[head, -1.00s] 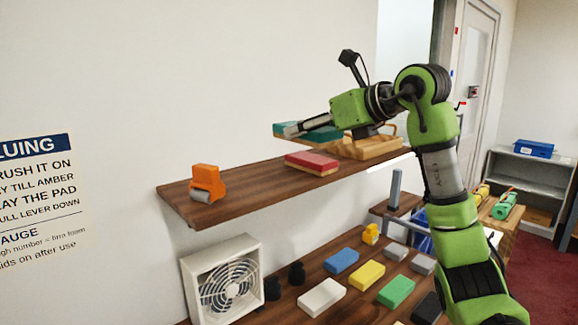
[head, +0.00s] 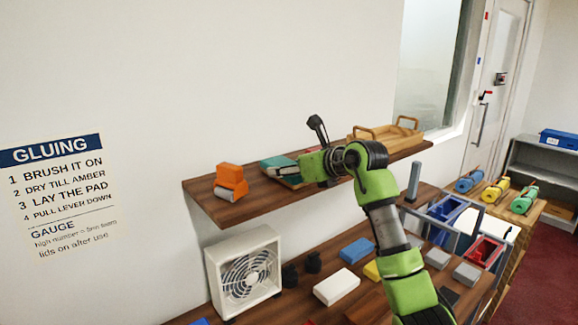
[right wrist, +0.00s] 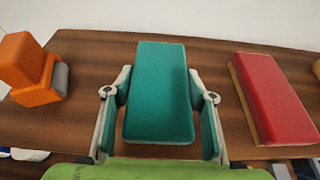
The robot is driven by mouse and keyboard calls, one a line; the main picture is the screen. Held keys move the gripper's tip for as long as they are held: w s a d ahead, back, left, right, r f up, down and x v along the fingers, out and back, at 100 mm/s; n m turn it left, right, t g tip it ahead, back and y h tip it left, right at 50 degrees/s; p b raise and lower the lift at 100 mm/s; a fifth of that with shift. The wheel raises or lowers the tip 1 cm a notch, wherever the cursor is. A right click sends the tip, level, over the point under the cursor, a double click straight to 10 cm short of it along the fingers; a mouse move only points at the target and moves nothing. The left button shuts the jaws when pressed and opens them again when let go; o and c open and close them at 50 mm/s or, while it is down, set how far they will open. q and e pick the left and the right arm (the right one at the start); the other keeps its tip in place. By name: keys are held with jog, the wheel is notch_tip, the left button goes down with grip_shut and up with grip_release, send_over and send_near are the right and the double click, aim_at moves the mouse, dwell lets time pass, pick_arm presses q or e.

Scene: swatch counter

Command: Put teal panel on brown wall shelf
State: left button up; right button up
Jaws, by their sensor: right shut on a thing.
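The teal panel (head: 276,163) is at the brown wall shelf (head: 256,193), between an orange roller tool and my right arm. In the right wrist view, the teal panel (right wrist: 160,85) lies lengthwise between the fingers of my right gripper (right wrist: 160,118), which is shut on its two sides. The brown shelf (right wrist: 95,65) spreads beneath it. The panel is low over the shelf top; I cannot tell whether it touches. In the head view, my right gripper (head: 294,166) is partly hidden by its own wrist. My left gripper is not in view.
The orange roller tool (head: 230,182) is left of the teal panel. A red panel (right wrist: 274,97) lies to its right. A wooden tray (head: 385,133) sits at the shelf's far end. Below are a white fan (head: 245,270) and several coloured blocks on a lower surface.

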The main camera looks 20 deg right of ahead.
jog(key=shift+d, duration=0.1)
jog(key=shift+f, duration=0.15)
jog(key=o, duration=1.2)
jog(key=shift+f, duration=0.1)
jog(key=shift+s+r, duration=0.15)
jog(key=shift+r, duration=0.05)
jog(key=shift+b+v, duration=2.05)
jog(key=shift+v, duration=3.85)
